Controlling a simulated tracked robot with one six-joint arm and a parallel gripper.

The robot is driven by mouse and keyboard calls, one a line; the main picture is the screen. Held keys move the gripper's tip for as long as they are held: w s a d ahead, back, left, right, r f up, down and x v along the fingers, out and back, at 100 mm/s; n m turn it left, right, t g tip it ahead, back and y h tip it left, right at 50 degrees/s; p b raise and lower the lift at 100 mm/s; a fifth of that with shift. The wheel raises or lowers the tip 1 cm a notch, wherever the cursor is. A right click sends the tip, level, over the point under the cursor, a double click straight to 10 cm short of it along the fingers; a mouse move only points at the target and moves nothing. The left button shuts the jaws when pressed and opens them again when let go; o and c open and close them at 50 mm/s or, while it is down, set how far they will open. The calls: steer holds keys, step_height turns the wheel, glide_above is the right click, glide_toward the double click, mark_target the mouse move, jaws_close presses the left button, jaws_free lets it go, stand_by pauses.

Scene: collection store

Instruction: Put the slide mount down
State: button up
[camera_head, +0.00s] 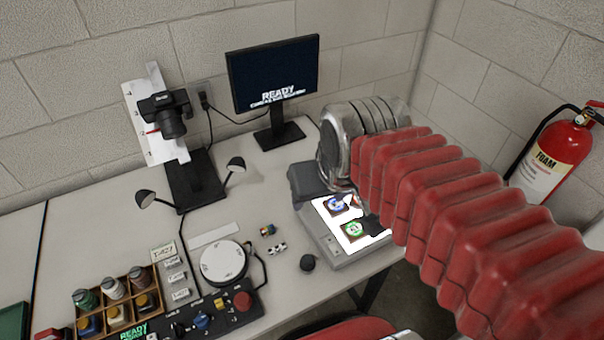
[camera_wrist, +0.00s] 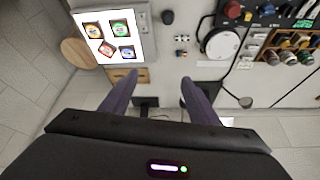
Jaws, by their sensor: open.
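Several slide mounts lie on a lit light box (camera_head: 328,236). In the head view I see one with a blue picture (camera_head: 337,205) and one with a green picture (camera_head: 355,230); my arm hides part of the box. The wrist view shows the light box (camera_wrist: 141,20) at upper left with orange (camera_wrist: 93,29), green (camera_wrist: 121,29), dark reddish (camera_wrist: 106,48) and blue (camera_wrist: 127,52) mounts. My gripper (camera_wrist: 158,78) is open, with nothing seen between its fingers. It is beside the mounts in that view; its height above the desk is unclear.
A monitor (camera_head: 276,75) and a camera on a copy stand (camera_head: 168,112) stand behind. A white turntable (camera_head: 223,262), a control panel (camera_head: 212,318) and a wooden bottle rack (camera_head: 128,318) are at front left. A small dark knob (camera_head: 307,262) sits near the light box.

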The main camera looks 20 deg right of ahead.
steer(key=shift+s+a+f+n+t, duration=0.1)
steer(key=shift+s+a+n+t, duration=0.1)
steer(key=shift+s+a, duration=0.3)
steer(key=shift+s+a+n+t, duration=0.1)
steer(key=shift+s+a+n, duration=0.1)
steer(key=shift+s, duration=0.45)
steer(key=shift+o, duration=0.7)
